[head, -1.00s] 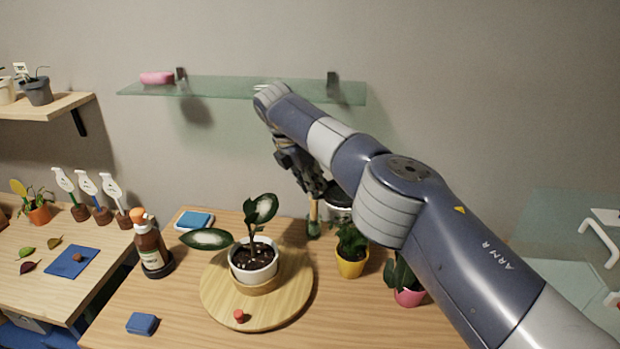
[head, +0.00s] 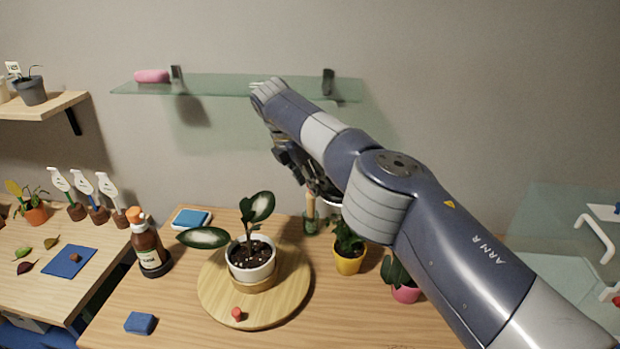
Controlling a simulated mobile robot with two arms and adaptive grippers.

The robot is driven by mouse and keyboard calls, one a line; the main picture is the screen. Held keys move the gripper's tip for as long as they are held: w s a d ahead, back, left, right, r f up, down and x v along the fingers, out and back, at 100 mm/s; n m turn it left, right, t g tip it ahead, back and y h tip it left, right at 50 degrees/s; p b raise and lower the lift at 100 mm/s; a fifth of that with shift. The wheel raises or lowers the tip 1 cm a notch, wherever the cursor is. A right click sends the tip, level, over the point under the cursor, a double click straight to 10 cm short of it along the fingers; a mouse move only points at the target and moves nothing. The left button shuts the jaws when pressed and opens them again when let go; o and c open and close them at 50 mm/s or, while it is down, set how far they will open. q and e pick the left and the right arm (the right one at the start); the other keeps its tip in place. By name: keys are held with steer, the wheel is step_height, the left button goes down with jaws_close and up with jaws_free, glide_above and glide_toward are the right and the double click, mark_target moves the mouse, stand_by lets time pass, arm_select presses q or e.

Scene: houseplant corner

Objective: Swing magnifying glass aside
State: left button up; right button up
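My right gripper (head: 297,168) hangs dark above the back of the wooden table, below the glass shelf. My own forearm partly covers it, and whether its fingers are open or shut does not show. Just below it stands a wooden handle (head: 311,208) in a small dark green base. A pale round part with a dark edge (head: 328,198) shows beside the handle, half hidden by my arm; I cannot tell whether it is the magnifying glass. No magnifying lens shows clearly. My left gripper is not in view.
A potted plant (head: 251,257) stands on a round wooden board (head: 213,291). A brown bottle (head: 148,246) is at left, a yellow pot (head: 349,261) and a pink pot (head: 406,293) at right. The glass shelf (head: 240,90) runs above. The front right tabletop is clear.

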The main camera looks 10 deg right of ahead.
steer(key=shift+a+r, duration=0.15)
steer(key=s+a, duration=0.5)
steer(key=a, duration=0.6)
steer(key=shift+s+r, duration=0.25)
steer(key=shift+r, duration=0.15)
